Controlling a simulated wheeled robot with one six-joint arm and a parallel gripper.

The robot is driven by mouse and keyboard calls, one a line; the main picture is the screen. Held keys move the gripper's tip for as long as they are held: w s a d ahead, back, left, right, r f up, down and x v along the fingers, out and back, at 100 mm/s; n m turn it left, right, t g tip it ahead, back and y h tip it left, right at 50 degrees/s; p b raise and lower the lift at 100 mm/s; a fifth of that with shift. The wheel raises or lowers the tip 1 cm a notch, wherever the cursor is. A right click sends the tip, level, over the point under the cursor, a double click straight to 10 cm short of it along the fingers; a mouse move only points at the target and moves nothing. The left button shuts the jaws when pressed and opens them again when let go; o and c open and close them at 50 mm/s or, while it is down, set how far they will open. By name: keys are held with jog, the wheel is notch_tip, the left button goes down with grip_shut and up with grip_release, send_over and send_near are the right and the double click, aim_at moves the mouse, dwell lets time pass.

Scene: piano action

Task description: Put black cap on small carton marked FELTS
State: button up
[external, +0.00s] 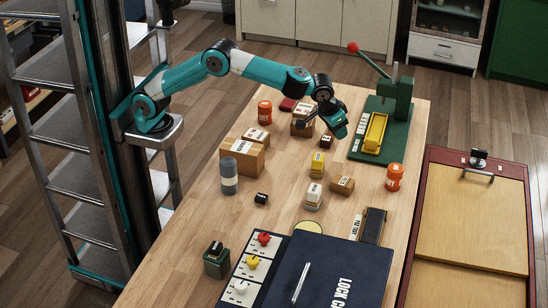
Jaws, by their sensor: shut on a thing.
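My gripper (309,120) is above the far part of the wooden table, near a small brown carton (301,130). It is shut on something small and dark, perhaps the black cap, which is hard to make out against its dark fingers. Whether this thing touches the carton below it I cannot tell. Other small cartons stand on the table: one at the left on a larger box (257,136), and one near the middle (343,185). The labels are too small to read, so I cannot tell which carton is marked FELTS. A small black block (261,198) lies left of the middle.
A dark red-brown block (326,141) and a yellow block (317,163) stand near my gripper. A green lever press (391,105) is at the far right.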

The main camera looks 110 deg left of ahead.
jog(key=shift+r, duration=0.65)
jog(key=shift+w+a+r+m, duration=0.1)
jog(key=shift+w+r+m, duration=0.1)
jog(key=shift+m, duration=0.1)
jog(key=shift+w+a+r+m+h, duration=0.15)
jog(key=shift+w+m+h, duration=0.15)
jog(key=shift+m, duration=0.4)
jog(key=m, duration=0.1)
jog(key=w+m+h, duration=0.1)
jog(key=m, duration=0.1)
jog(key=shift+w+a+t+b, duration=0.15)
jog(key=shift+t+b, duration=0.15)
jog(key=shift+t, duration=0.1)
jog(key=m+h, duration=0.1)
jog(key=m, duration=0.2)
jog(key=m+p, duration=0.1)
send_near(345, 181)
jog(key=shift+t+h, duration=0.3)
jog(key=x, duration=0.6)
jog(key=shift+a+f, duration=0.15)
jog(key=shift+f, duration=0.2)
